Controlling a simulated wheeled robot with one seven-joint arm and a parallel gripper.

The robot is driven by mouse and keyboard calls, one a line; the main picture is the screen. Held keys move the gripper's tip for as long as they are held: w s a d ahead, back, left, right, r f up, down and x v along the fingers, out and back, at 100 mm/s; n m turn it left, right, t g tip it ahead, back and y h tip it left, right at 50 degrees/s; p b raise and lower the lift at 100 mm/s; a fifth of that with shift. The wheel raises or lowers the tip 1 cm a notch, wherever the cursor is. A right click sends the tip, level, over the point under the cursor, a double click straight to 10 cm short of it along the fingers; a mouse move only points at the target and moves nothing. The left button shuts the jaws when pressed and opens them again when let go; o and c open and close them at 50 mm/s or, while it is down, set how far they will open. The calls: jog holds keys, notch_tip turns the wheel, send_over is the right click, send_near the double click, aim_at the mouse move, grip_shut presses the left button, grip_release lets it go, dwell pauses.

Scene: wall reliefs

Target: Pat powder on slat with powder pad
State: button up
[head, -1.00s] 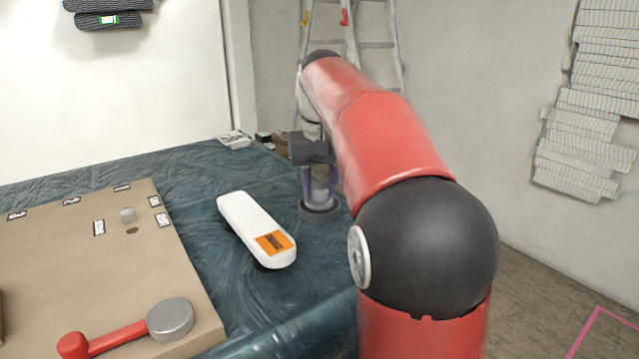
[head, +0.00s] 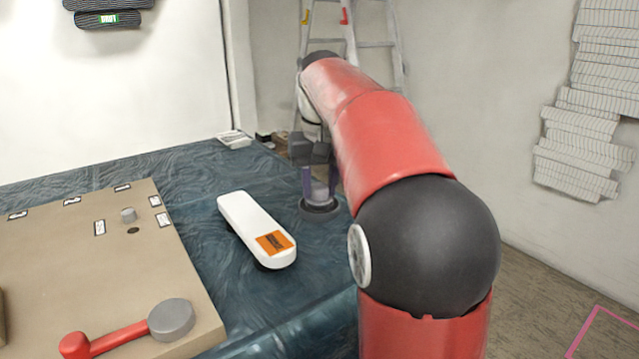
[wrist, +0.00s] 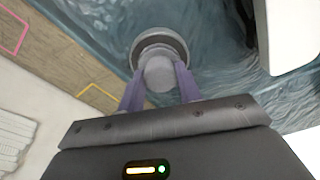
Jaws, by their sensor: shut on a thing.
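The powder pad (head: 319,209) has a round dark base and a pale grey knob, at the right end of the blue-covered table. My gripper (head: 320,190) points down with its purple fingers on either side of the knob, shut on it. In the wrist view the knob (wrist: 159,73) sits between the two fingertips, above the round base. I cannot tell whether the base touches the table or is just above it. A long white piece with an orange label (head: 250,222) lies left of the pad. I cannot tell whether it is the slat.
A tan board (head: 80,265) with small labels, a knob and a red-handled lever (head: 120,338) lies at the left. A small white tray (head: 235,139) is at the back edge. A ladder (head: 375,43) stands behind. Paper strips (head: 585,140) hang on the right wall.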

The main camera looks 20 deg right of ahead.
aim_at(320, 186)
jog(key=shift+r+p, duration=0.95)
jog(key=shift+r, duration=2.5)
